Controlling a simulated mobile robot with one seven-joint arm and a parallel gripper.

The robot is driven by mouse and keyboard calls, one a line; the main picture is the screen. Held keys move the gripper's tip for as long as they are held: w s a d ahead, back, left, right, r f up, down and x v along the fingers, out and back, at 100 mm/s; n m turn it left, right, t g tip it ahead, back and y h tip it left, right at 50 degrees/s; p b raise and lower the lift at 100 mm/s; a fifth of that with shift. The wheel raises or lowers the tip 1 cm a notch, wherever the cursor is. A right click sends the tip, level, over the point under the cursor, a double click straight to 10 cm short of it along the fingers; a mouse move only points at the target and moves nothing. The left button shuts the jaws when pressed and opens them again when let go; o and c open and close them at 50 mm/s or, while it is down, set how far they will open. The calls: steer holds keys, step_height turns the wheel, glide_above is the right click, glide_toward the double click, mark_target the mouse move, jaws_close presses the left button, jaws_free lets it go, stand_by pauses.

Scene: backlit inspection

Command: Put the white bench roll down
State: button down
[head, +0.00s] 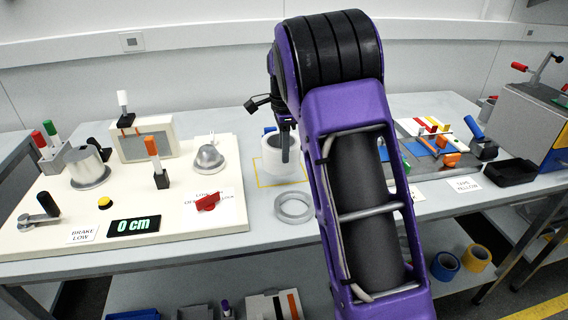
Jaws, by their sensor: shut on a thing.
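The white bench roll (271,158) is a short upright cylinder near the middle of the bench, at a yellow outlined square (263,184). My gripper (284,148) comes down over the roll from above and is shut on it. A dark finger shows in front of the roll's near side. I cannot tell whether the roll's underside touches the bench or is slightly above it. My purple arm hides what lies just right of the roll.
A grey ring (293,207) lies in front of the square. A cream test board (50,235) with a pot, levers and a display fills the left. Coloured tools lie on a grey mat (428,165) to the right, near a grey machine (528,120). Tape rolls (476,257) sit below.

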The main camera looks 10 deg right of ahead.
mark_target(284, 174)
steer(key=shift+f, duration=1.85)
steer(key=shift+f, duration=0.15)
steer(key=c, duration=0.8)
jaws_free()
step_height(284, 174, up, 12)
steer(key=shift+r+p, duration=0.1)
steer(key=shift+p, duration=0.7)
